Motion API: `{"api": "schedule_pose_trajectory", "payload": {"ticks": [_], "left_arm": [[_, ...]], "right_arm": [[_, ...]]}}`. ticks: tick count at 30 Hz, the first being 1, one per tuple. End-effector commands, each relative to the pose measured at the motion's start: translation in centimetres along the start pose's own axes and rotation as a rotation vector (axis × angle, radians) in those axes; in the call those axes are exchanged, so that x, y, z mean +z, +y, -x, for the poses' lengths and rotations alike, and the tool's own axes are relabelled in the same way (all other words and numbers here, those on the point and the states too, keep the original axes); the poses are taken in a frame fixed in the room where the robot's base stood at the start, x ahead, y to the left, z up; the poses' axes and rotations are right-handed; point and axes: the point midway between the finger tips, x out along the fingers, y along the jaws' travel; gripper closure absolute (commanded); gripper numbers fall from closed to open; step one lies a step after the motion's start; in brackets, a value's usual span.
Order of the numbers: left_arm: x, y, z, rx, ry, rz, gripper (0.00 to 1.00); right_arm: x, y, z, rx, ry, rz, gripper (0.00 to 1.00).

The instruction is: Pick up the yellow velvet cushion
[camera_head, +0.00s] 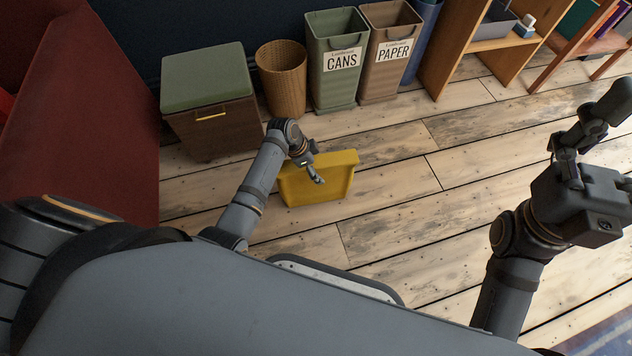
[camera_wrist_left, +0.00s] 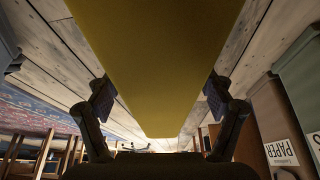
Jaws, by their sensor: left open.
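In the left wrist view the cushion (camera_wrist_left: 160,60) fills the middle of the picture. The left wrist view shows this gripper (camera_wrist_left: 160,98) open, with one finger on each side of the cushion. Whether the fingers touch it I cannot tell. My right gripper (camera_head: 597,125) is raised at the right, away from the cushion; its finger opening is unclear.
A brown storage box (camera_head: 212,125) with a green padded lid, a wicker basket (camera_head: 282,80), a green CANS bin (camera_head: 335,88) and a brown PAPER bin (camera_head: 385,80) line the wall. A wooden shelf (camera_head: 447,55) is farther right. The floor right of the cushion is clear.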

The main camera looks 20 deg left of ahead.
Motion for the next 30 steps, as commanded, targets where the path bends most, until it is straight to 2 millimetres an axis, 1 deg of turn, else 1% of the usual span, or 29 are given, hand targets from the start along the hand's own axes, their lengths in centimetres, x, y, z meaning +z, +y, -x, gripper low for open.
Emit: {"api": "schedule_pose_trajectory", "payload": {"ticks": [9,17,18,30], "left_arm": [[0.16,0.01,-0.31,0.000,0.000,0.000,0.19],[0.20,0.00,-0.44,0.000,0.000,0.000,0.19],[0.20,0.00,-0.44,0.000,0.000,0.000,0.20],[0.21,0.02,-0.44,0.000,0.000,0.000,0.75]], "right_arm": [[-0.03,0.05,-0.48,0.000,0.000,0.000,0.14],[-0.02,0.05,-0.47,0.000,-0.001,0.000,0.14],[-0.02,0.05,-0.47,0.000,-0.001,0.000,0.14],[-0.01,0.05,-0.46,0.000,-0.001,0.000,0.14]]}}
